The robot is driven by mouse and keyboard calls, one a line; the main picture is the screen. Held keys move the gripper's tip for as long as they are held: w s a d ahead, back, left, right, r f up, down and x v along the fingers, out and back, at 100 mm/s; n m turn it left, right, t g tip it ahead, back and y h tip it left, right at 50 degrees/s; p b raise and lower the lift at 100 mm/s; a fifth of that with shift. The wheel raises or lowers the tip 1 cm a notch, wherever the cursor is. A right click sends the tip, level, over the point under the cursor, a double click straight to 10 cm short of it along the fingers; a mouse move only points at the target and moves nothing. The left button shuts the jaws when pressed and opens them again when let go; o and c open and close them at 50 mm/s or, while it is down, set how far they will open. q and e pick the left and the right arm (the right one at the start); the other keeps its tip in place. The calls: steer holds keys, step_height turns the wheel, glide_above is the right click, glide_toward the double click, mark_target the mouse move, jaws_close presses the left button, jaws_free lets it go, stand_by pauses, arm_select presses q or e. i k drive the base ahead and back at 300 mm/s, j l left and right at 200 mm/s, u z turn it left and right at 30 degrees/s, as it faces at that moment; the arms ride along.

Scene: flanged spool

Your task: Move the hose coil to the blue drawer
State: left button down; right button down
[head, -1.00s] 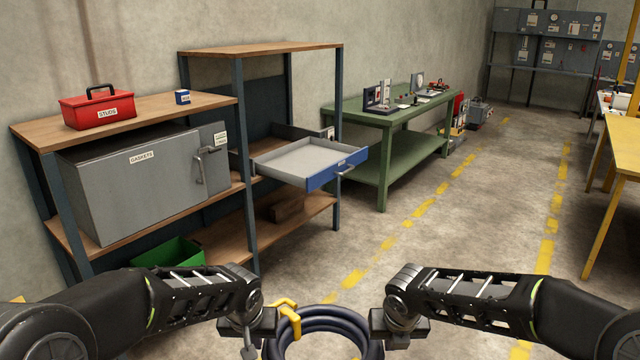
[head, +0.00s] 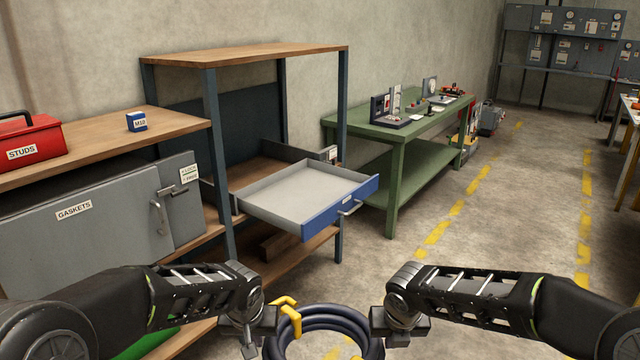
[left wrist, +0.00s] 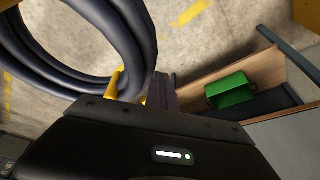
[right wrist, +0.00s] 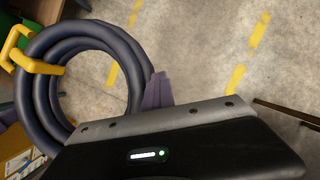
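The hose coil (head: 335,314) is a dark blue-grey ring of several turns with a yellow clip (head: 290,316) on its left side. It hangs in front of me between my two grippers. My left gripper (head: 264,332) is shut on its left side, by the yellow clip. My right gripper (head: 386,334) is shut on its right side. The coil also shows in the left wrist view (left wrist: 132,40) and right wrist view (right wrist: 42,92); the fingertips are partly hidden. The blue drawer (head: 340,208) is pulled out of the shelf unit, with an empty grey inside.
A green bench (head: 398,150) is behind the drawer. Open floor (head: 480,250) with yellow dashes lies to the right.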

mark_target(306, 196)
steer(key=i, duration=3.25)
steer(key=u, duration=0.3)
